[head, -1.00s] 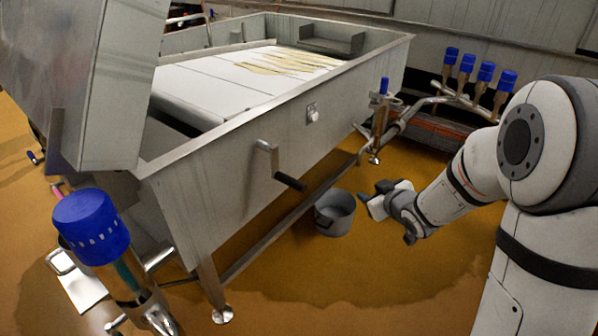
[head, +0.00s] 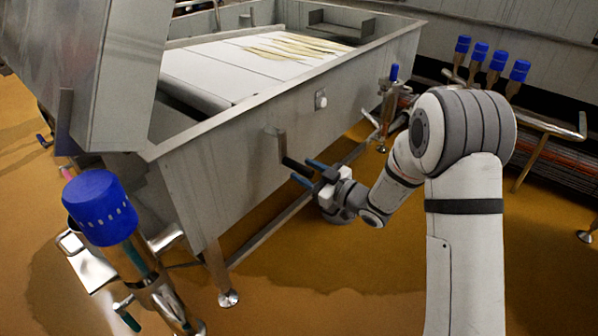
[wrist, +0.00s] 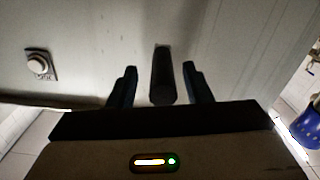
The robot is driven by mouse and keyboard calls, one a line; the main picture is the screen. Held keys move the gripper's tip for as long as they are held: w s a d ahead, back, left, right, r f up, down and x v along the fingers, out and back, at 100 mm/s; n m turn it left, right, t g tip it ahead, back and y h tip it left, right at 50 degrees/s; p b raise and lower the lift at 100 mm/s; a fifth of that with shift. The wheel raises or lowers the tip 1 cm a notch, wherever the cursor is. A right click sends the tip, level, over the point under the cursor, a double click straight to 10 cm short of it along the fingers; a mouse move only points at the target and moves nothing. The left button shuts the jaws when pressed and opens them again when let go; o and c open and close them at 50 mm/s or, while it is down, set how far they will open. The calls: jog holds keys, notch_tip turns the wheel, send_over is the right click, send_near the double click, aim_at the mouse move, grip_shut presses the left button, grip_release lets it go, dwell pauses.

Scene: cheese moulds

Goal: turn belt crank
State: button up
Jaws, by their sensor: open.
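The belt crank (head: 280,145) is on the near side wall of the steel vat. It has a metal arm and a dark cylindrical handle (head: 296,166) that sticks out toward my gripper. My gripper (head: 308,172) is open at the handle's outer end. In the wrist view, the handle (wrist: 162,78) lies between the two open fingers (wrist: 160,88), with a gap on each side. The crank's metal arm is mostly hidden in the wrist view.
The long steel vat (head: 225,150) holds a white belt with pale strips on it. A round knob (head: 320,99) is on its wall, right of the crank. A blue-topped valve (head: 98,207) stands at the front left.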

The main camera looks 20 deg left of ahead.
jog(key=shift+x, duration=0.85)
jog(key=shift+c, duration=0.5)
jog(key=shift+w, duration=0.1)
grip_shut()
